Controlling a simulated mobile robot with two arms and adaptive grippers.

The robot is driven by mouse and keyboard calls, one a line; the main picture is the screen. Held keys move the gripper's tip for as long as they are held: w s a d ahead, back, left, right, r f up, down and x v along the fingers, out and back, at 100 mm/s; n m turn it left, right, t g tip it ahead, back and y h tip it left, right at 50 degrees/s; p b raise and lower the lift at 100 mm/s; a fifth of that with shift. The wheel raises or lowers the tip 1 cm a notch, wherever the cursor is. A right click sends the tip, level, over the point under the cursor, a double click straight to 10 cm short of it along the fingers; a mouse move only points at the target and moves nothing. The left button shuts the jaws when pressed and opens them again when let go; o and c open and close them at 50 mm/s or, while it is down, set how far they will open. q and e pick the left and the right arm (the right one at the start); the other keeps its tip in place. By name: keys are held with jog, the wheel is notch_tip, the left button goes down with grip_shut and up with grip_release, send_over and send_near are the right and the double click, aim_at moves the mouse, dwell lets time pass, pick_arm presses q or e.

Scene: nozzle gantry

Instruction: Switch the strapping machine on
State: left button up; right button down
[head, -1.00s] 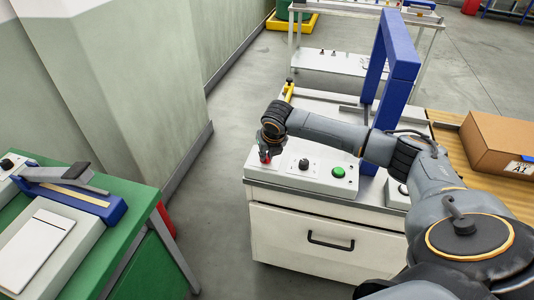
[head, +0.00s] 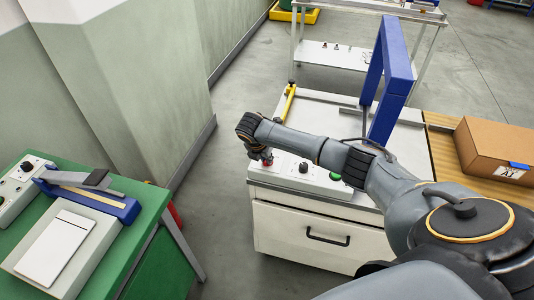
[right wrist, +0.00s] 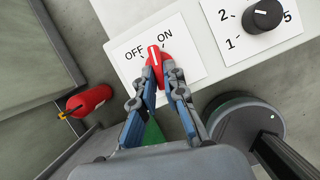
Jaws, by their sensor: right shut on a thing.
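The strapping machine is a white cabinet (head: 300,228) with a blue arch (head: 398,72) on top. On its front panel a red rotary switch (head: 267,161) is partly hidden by my right gripper (head: 262,154). In the right wrist view the red switch (right wrist: 155,56) has a white pointer line, standing between the printed words OFF and ON. My right gripper (right wrist: 162,92) is shut on the switch, one finger on each side. My left gripper is in neither view.
A black numbered dial (head: 303,167) and a green button (head: 335,176) sit right of the switch. A cardboard box (head: 497,150) is at the right. A green table (head: 150,207) with a sealer is at the left. A red extinguisher (right wrist: 90,101) stands on the floor.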

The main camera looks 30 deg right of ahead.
jog(key=shift+w+a+m+g, duration=0.15)
jog(key=shift+m+g, duration=0.35)
jog(key=shift+m, duration=0.7)
jog(key=shift+w+m+g+h, duration=0.2)
jog(key=shift+m+g+h, duration=0.15)
jog(key=shift+m, duration=0.75)
jog(key=c, duration=1.4)
grip_release()
jog(key=v, duration=1.2)
